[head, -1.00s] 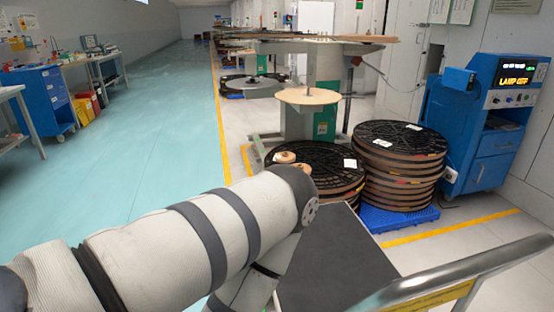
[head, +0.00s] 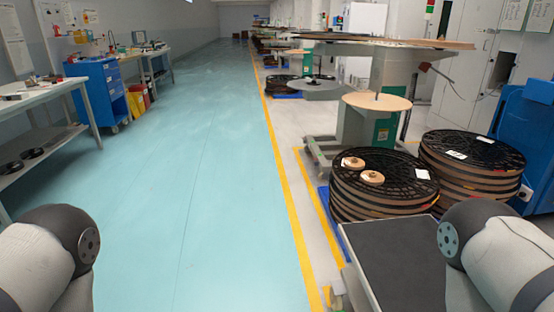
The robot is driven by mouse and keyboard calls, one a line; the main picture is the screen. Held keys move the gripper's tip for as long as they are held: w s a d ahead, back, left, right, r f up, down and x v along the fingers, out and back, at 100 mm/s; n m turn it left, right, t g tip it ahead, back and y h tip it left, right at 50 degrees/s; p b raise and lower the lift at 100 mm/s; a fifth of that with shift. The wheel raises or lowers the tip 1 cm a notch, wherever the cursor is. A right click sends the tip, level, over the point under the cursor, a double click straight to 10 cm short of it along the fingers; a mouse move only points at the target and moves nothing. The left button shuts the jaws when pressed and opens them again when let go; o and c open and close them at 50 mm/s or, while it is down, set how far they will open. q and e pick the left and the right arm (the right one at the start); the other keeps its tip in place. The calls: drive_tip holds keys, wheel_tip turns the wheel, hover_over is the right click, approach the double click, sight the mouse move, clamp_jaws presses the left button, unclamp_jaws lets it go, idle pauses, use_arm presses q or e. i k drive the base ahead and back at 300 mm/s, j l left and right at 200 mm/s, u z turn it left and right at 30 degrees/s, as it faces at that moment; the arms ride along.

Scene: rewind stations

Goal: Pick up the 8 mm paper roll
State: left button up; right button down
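Two small tan rolls lie flat on top of the nearer stack of black reels: a left roll (head: 353,163) and a right roll (head: 372,177). They lie close together. No width marking is readable, so I cannot tell whether either is the 8 mm paper roll. My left arm shows only as a bent grey-white joint at the lower left, and my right arm at the lower right. Both grippers are out of view, and nothing is seen touching the rolls.
The nearer reel stack (head: 385,205) stands beside a second stack (head: 472,165). A dark-topped cart (head: 393,255) is in front of them. A green-white winding station (head: 376,104) stands behind. The teal aisle (head: 200,190) is clear; a workbench (head: 40,97) lines the left.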

sight(355, 164)
drive_tip(key=i+j+u, duration=0.1)
drive_tip(key=i+j, duration=0.15)
drive_tip(key=i, duration=0.25)
drive_tip(key=i+j, duration=0.2)
drive_tip(key=i, duration=0.3)
drive_tip(key=i+j+u, duration=0.15)
drive_tip(key=i, duration=0.4)
drive_tip(key=i+z, duration=0.35)
drive_tip(key=i+j+z, duration=0.1)
drive_tip(key=i+z, duration=0.2)
drive_tip(key=i, duration=0.2)
drive_tip(key=i+j+z, duration=0.15)
drive_tip(key=i+z, duration=0.2)
drive_tip(key=i+j+z, duration=0.35)
drive_tip(key=i+l+z, duration=0.1)
drive_tip(key=i+z, duration=0.6)
drive_tip(key=i+j+z, duration=0.2)
drive_tip(key=i+z, duration=0.15)
